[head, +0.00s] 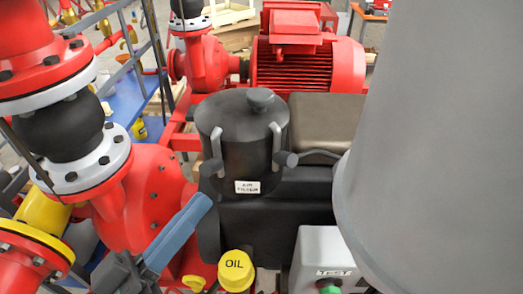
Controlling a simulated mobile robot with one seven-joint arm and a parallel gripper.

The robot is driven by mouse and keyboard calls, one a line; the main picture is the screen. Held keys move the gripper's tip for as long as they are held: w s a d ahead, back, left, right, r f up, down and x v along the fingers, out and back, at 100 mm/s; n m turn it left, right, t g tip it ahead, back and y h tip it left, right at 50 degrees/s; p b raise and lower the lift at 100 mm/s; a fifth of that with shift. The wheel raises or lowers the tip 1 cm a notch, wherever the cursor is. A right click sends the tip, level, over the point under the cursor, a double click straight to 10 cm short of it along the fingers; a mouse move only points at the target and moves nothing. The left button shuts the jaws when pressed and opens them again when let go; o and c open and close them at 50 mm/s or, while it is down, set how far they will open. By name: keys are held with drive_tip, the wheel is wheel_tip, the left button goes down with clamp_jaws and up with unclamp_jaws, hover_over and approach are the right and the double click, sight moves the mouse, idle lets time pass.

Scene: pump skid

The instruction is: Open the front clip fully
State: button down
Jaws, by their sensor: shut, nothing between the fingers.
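The air filter housing (240,165) is a dark upright canister with a round lid (243,110) and a small knob on top. Two light grey clips show on its side, a left clip (216,143) and a right clip (277,142). Both stand upright near the lid. I cannot tell which one is the front clip, or whether either is loose. A large grey arm part of mine fills the right side.
A yellow oil cap (237,270) and a grey test box (320,258) stand in front. Red pump pipework (150,195) is at left, a red motor (305,65) behind. Space around the housing is tight.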

sight(284, 155)
drive_tip(key=p+x, duration=0.2)
drive_tip(key=x, duration=0.1)
drive_tip(key=p+x, duration=0.1)
drive_tip(key=x, duration=0.2)
drive_tip(key=p+x, duration=0.2)
drive_tip(key=x, duration=0.1)
drive_tip(key=shift+s+d+r+p, duration=0.1)
drive_tip(key=shift+d+r+p, duration=0.1)
drive_tip(key=shift+r+p, duration=0.2)
drive_tip(key=shift+w+d+f+p, duration=0.3)
drive_tip(key=shift+d+f+p, duration=0.05)
drive_tip(key=shift+d+f, duration=0.25)
drive_tip(key=shift+w+d+f+p, duration=0.25)
drive_tip(key=shift+d+f+p, duration=0.05)
drive_tip(key=shift+d+f, duration=0.6)
drive_tip(key=shift+f, duration=0.15)
drive_tip(key=shift+f+m+b, duration=0.25)
drive_tip(key=shift+m+b, duration=0.05)
drive_tip(key=shift+b, duration=0.55)
drive_tip(key=shift+s+d+r+m+h+b, duration=0.15)
drive_tip(key=shift+m+h+b, duration=0.2)
drive_tip(key=shift+b, duration=0.25)
